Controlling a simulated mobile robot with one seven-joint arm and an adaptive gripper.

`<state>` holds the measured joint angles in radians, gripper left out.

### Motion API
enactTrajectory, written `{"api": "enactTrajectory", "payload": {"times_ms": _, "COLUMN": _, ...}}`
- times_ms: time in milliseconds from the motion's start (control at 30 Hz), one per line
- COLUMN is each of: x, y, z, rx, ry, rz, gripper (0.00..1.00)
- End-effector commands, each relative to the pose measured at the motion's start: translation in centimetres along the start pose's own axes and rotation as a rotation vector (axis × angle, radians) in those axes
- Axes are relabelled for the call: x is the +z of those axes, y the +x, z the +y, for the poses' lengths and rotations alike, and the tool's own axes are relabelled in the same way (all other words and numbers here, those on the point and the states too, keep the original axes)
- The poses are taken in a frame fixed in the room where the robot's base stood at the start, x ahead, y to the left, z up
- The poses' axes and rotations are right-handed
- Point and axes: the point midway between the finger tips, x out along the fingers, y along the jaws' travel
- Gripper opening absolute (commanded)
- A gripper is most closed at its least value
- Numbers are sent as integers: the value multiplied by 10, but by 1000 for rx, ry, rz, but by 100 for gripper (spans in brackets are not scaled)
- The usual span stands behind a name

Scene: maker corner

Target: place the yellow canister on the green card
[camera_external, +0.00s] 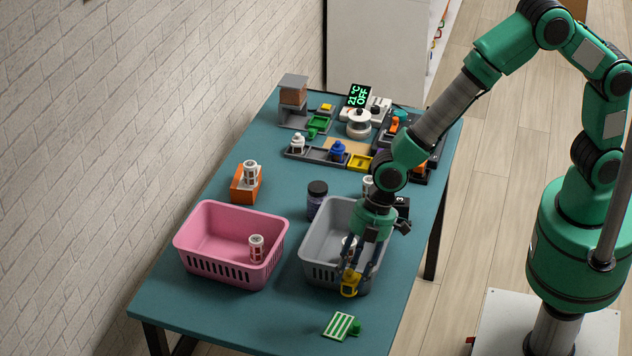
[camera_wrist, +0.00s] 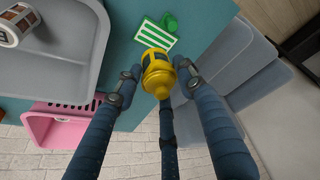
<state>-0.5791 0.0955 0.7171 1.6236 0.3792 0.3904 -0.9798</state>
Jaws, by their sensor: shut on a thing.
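The yellow canister (camera_external: 349,285) is between the fingertips of my gripper (camera_external: 351,270), which is shut on it. In the wrist view the yellow canister (camera_wrist: 157,76) shows between the dark blue fingers of my gripper (camera_wrist: 158,84). The canister is outside the grey basket, just past its near wall, and appears held above the table. The green card (camera_external: 340,325), striped green and white, lies on the table near its front edge, apart from the canister. The card also shows in the wrist view (camera_wrist: 155,34), just beyond the canister.
A small green object (camera_external: 355,328) sits at the card's right end. The grey basket (camera_external: 318,272) stands behind my gripper, with a white-and-brown canister inside. A pink basket (camera_external: 205,262) holds another at the left. The table around the card is clear.

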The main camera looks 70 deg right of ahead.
Motion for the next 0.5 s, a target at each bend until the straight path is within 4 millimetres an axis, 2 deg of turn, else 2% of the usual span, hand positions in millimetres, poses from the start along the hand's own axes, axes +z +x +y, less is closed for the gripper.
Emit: {"api": "enactTrajectory", "payload": {"times_ms": 500, "x": 3, "y": 8, "z": 0, "rx": 1, "ry": 2, "rz": 1, "gripper": 2}}
